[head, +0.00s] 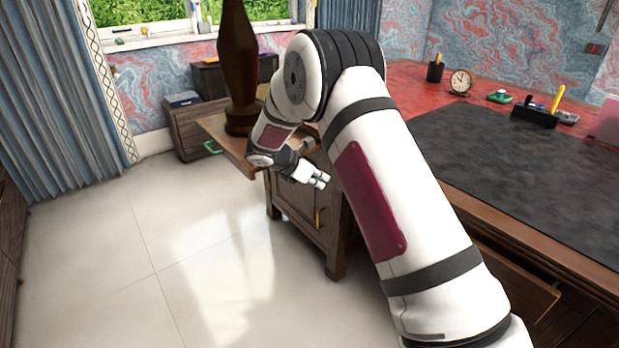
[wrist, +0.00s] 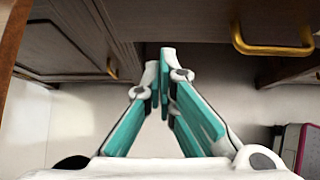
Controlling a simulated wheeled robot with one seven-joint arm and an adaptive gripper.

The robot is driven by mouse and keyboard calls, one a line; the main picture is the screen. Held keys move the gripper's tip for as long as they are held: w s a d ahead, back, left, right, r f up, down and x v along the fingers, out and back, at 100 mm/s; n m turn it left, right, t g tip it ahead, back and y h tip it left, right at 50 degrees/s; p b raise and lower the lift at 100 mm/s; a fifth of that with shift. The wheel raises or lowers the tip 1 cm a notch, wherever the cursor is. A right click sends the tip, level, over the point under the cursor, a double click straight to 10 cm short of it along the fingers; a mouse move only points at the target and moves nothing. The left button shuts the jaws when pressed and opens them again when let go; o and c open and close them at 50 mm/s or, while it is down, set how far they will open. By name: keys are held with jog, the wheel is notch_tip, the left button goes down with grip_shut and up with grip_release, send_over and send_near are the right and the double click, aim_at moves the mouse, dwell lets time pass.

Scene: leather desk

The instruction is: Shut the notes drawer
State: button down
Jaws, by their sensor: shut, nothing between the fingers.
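A brown wooden desk drawer (head: 515,283) juts out from under the desk's front edge at the lower right in the head view. I cannot tell whether it is the notes drawer. In the wrist view, a dark wooden drawer front (wrist: 215,30) with a brass handle (wrist: 270,48) is at the upper right. My gripper (head: 319,181) is shut and empty, in front of the cabinet beside the desk. In the wrist view its teal fingers (wrist: 165,65) meet near the drawer front's lower left; contact is unclear. My arm hides part of the desk front.
A wooden cabinet (head: 297,220) with a brass handle stands below my gripper. The desk top (head: 520,165) holds a clock (head: 461,81). The floor (head: 130,270) is clear.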

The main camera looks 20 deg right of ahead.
jog(key=d, duration=0.1)
jog(key=w+d, duration=0.1)
jog(key=d, duration=0.1)
jog(key=d+f+b, duration=0.1)
jog(key=shift+w+d, duration=0.35)
jog(key=shift+d, duration=0.1)
